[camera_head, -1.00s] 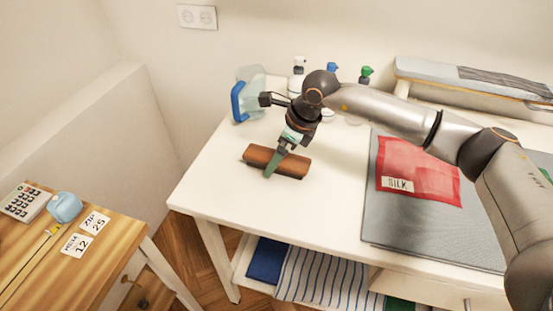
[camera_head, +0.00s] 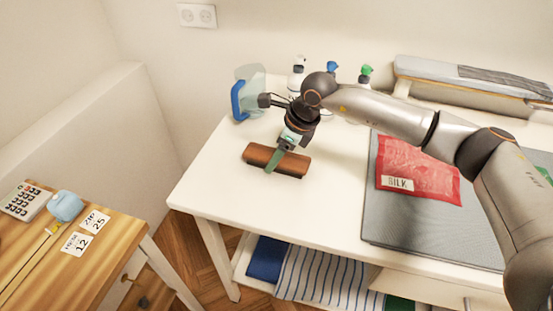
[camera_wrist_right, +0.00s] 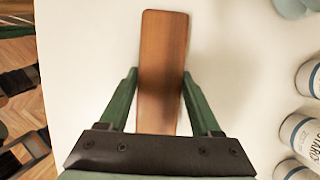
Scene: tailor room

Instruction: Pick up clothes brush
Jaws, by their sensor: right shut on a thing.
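The clothes brush (camera_head: 259,155) is a brown wooden block with a darker lower side. It lies on the white table near its left end. It also shows in the right wrist view (camera_wrist_right: 163,55), running lengthwise away from the gripper. My right gripper (camera_head: 276,160) reaches down from above with its green fingers around the middle of the brush. In the right wrist view the two green fingers (camera_wrist_right: 158,88) stand on either side of the brush, closed on it. Whether the brush is clear of the table I cannot tell. My left gripper is not in view.
A clear jug with a blue handle (camera_head: 238,101) and several spray bottles (camera_head: 298,72) stand behind the gripper. A red silk packet (camera_head: 418,172) lies on a grey mat (camera_head: 400,225) to the right. The table's front left is bare.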

